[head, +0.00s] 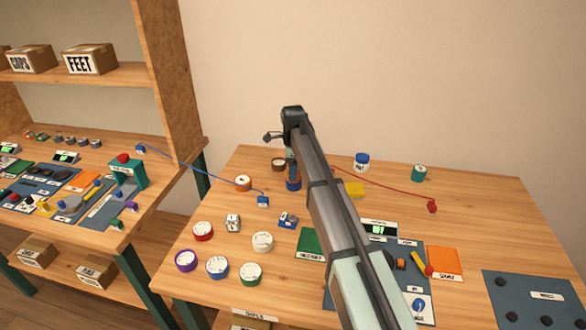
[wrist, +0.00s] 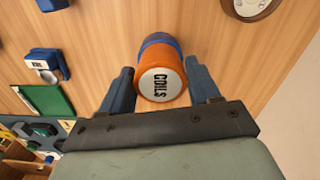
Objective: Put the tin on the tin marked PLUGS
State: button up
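An orange tin (wrist: 158,62) with a white lid marked COILS sits between the two fingers of my gripper (wrist: 160,85) in the wrist view. Both fingers lie close against its sides, and my gripper looks shut on it. A blue tin (wrist: 157,39) shows just beyond it, in line with it; whether they touch is not clear. In the head view, a blue tin (head: 293,185) with an orange band above it shows beside my arm, which hides much of the gripper. I cannot read PLUGS on any tin.
Several tins stand on the table, including red (head: 203,231), purple (head: 186,261), green (head: 250,273) and an orange-sided one (head: 243,184). A blue-and-white tin (head: 362,162) and a teal tin (head: 419,173) stand at the back. A red cable (head: 390,190) crosses the right side.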

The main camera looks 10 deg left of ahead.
jog(key=o, duration=0.4)
jog(key=shift+c, duration=0.2)
jog(key=shift+r, duration=0.15)
notch_tip(320, 180, up, 12)
dwell(0.3)
